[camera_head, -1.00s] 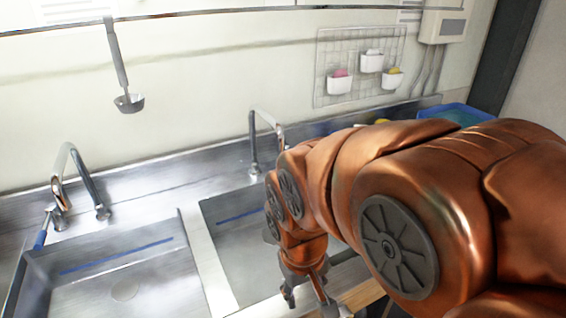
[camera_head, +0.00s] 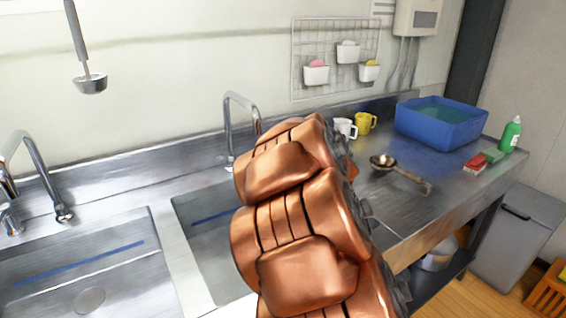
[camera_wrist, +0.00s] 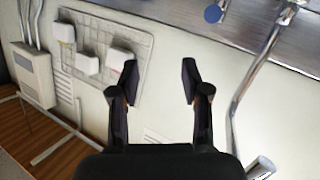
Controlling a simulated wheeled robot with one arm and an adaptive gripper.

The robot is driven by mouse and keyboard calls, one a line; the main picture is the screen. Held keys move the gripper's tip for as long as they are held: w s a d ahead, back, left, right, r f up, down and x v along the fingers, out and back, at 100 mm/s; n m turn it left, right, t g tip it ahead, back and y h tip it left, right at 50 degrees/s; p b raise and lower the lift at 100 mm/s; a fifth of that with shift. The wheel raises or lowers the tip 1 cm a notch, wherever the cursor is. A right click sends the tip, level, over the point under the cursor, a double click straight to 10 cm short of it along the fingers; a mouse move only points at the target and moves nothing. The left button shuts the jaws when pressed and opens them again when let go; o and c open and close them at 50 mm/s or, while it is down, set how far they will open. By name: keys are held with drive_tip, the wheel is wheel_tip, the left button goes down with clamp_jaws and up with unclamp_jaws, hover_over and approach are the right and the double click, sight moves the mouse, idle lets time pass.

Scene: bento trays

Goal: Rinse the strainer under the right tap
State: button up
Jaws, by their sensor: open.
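A long-handled metal strainer (camera_head: 383,161) lies on the steel counter at right, its handle pointing toward the front right. The right tap (camera_head: 228,125), a curved chrome spout, stands behind the right sink (camera_head: 200,215); my arm covers much of that sink. My gripper (camera_wrist: 159,75) is open and empty in the wrist view, with only wall between its fingers. In the head view my gripper is hidden behind my arm. A chrome tap pipe (camera_wrist: 250,85) shows to the right of my gripper in the wrist view; I cannot tell which tap it is.
White (camera_head: 345,127) and yellow (camera_head: 366,122) mugs stand behind the strainer. A blue water-filled tub (camera_head: 440,135), a red-and-green sponge stack (camera_head: 474,166) and a green bottle (camera_head: 510,135) are farther right. A ladle (camera_head: 89,84) hangs at left.

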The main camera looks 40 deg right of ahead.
drive_tip(key=w+a+f+n+t+y+b, duration=0.1)
drive_tip(key=w+f+n+t+y+b, duration=0.3)
drive_tip(key=f+y, duration=0.3)
drive_tip(key=shift+w+f, duration=0.15)
drive_tip(key=shift+w, duration=3.7)
drive_tip(key=shift+c, duration=0.2)
drive_tip(key=shift+a, duration=0.1)
clamp_jaws()
